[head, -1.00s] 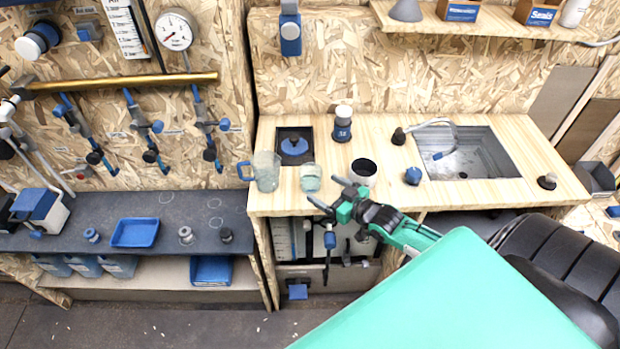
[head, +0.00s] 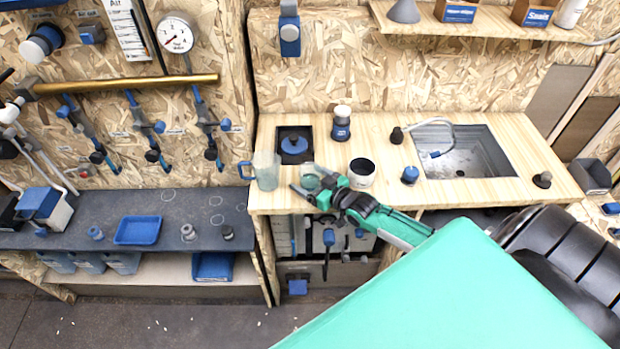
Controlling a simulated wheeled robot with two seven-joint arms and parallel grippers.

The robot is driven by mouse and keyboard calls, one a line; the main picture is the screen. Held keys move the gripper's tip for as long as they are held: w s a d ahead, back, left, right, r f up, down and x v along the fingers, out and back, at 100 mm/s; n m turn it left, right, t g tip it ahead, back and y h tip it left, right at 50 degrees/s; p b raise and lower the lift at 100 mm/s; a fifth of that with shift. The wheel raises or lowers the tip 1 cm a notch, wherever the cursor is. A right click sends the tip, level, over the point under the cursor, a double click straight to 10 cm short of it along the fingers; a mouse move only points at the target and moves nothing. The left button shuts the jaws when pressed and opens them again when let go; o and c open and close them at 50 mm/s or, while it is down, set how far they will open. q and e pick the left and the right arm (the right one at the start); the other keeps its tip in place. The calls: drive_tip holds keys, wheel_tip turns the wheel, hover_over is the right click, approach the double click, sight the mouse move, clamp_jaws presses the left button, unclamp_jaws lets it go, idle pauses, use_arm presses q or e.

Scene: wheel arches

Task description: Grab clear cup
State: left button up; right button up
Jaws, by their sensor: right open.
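The clear cup (head: 309,182) is a small greenish see-through cup standing near the front edge of the wooden counter. My right gripper (head: 305,178) is open, its two fingers spread on either side of the cup in the head view. One finger overlaps the cup's right side and the other lies at its lower left. I cannot tell whether either finger touches it. The cup is partly hidden by the gripper. My left gripper is not in view.
A clear jug (head: 266,171) with a blue handle stands close left of the cup. A white cup with dark contents (head: 362,178) stands close right. Behind are a dark square plate with a blue knob (head: 294,146) and a dark jar (head: 341,128). A sink (head: 475,160) lies right.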

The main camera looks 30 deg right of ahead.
drive_tip(key=shift+c, duration=0.4)
drive_tip(key=c, duration=1)
drive_tip(key=shift+r, duration=0.15)
wheel_tip(320, 180, up, 20)
drive_tip(key=b, duration=0.3)
drive_tip(key=shift+f, duration=0.25)
